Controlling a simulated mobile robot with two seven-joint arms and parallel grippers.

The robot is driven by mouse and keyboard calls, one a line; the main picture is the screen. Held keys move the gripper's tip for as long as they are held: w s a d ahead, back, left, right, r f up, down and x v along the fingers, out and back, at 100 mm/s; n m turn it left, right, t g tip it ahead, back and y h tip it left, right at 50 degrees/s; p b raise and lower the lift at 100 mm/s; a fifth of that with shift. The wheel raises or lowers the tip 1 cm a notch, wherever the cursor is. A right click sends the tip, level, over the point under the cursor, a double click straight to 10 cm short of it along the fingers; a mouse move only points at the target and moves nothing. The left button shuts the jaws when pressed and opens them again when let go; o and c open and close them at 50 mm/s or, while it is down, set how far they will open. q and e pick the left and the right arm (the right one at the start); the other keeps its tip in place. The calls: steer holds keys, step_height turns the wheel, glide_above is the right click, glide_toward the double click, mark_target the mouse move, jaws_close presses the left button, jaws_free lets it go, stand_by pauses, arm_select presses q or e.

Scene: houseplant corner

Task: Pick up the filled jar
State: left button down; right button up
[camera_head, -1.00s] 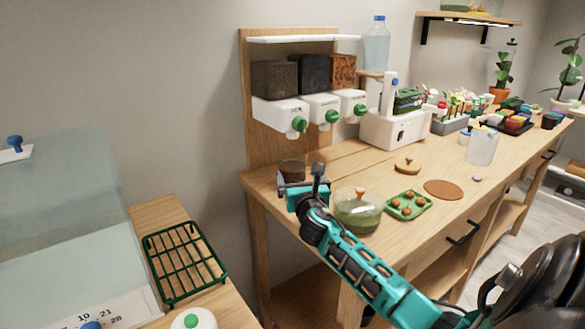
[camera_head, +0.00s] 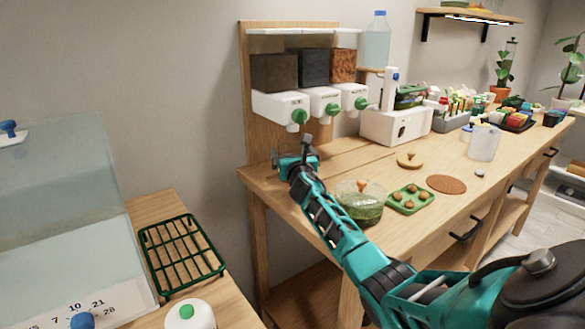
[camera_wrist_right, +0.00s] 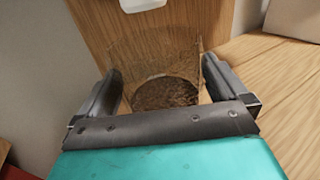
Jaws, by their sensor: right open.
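The filled jar (camera_wrist_right: 165,85) is a clear, brown-tinted jar with dark soil in its bottom. In the right wrist view it stands upright between the two fingers of my right gripper (camera_wrist_right: 162,78), with a gap visible at the left finger. My right gripper is open around it; I cannot tell whether a finger touches the glass. In the head view my right gripper (camera_head: 291,153) is at the left end of the bench, below the dispensers, and hides the jar. My left gripper is in neither view.
White dispensers (camera_head: 282,105) with green knobs hang just above the gripper on a wooden back panel (camera_head: 244,80). A glass bowl of greenery (camera_head: 362,208) and a green tray (camera_head: 410,200) sit close to my right arm. A cork disc (camera_head: 446,184) lies farther right.

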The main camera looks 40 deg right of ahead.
steer(key=shift+w+d, duration=0.2)
steer(key=shift+w, duration=0.15)
steer(key=shift+c, duration=0.4)
steer(key=c, duration=0.9)
steer(key=shift+r, duration=0.1)
steer(key=shift+c, duration=0.3)
steer(key=shift+r, duration=0.1)
